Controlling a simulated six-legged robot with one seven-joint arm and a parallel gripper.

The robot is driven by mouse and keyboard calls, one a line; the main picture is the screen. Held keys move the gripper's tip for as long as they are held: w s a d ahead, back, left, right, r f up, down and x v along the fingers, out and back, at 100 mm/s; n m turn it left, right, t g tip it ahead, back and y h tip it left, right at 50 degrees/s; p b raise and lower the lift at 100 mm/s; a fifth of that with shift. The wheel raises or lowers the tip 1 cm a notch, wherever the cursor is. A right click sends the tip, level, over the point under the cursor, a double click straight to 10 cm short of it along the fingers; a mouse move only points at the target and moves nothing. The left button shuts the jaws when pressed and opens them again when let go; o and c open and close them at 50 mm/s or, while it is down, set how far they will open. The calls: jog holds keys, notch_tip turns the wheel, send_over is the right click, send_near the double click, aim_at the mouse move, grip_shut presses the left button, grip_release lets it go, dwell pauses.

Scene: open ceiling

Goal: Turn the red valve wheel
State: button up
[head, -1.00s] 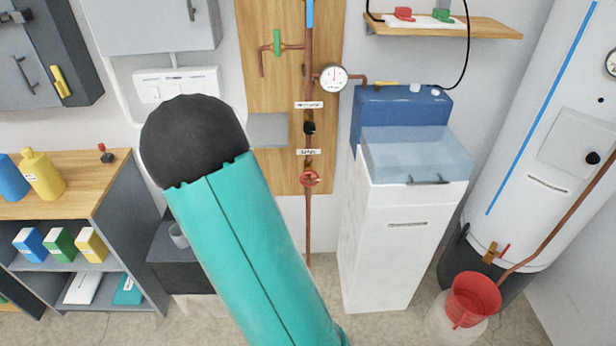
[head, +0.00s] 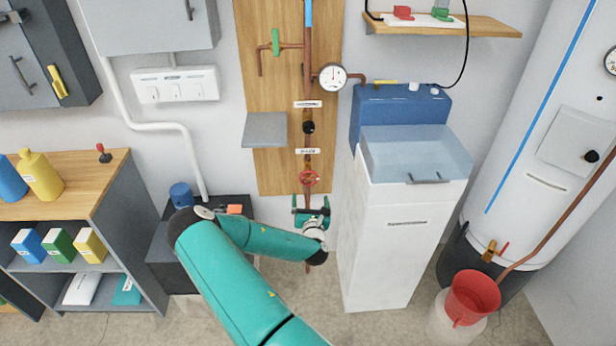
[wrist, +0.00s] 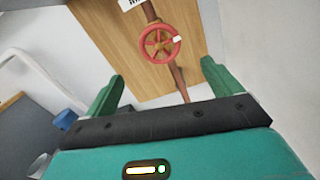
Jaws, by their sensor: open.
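The red valve wheel (head: 309,179) sits low on the copper pipe in front of the wooden board in the head view. It also shows in the wrist view (wrist: 160,43), with spokes and a small white patch on its right rim. My gripper (head: 311,203) is just below the wheel in the head view. In the wrist view my gripper (wrist: 160,80) has its two green fingers wide apart, with nothing between them. The wheel appears beyond the fingertips, between their lines, and no contact shows.
A white cabinet with a blue top (head: 400,230) stands close to the right of my gripper. A grey shelf (head: 265,130) juts from the board (head: 270,170) at left. A pressure gauge (head: 331,77) and a black knob (head: 308,127) are above the wheel. A red bucket (head: 473,297) stands right.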

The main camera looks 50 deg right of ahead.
aim_at(309, 180)
jog(key=x, duration=1.3)
jog(key=shift+w+d, duration=0.2)
jog(key=shift+c, duration=0.2)
jog(key=c, duration=0.9)
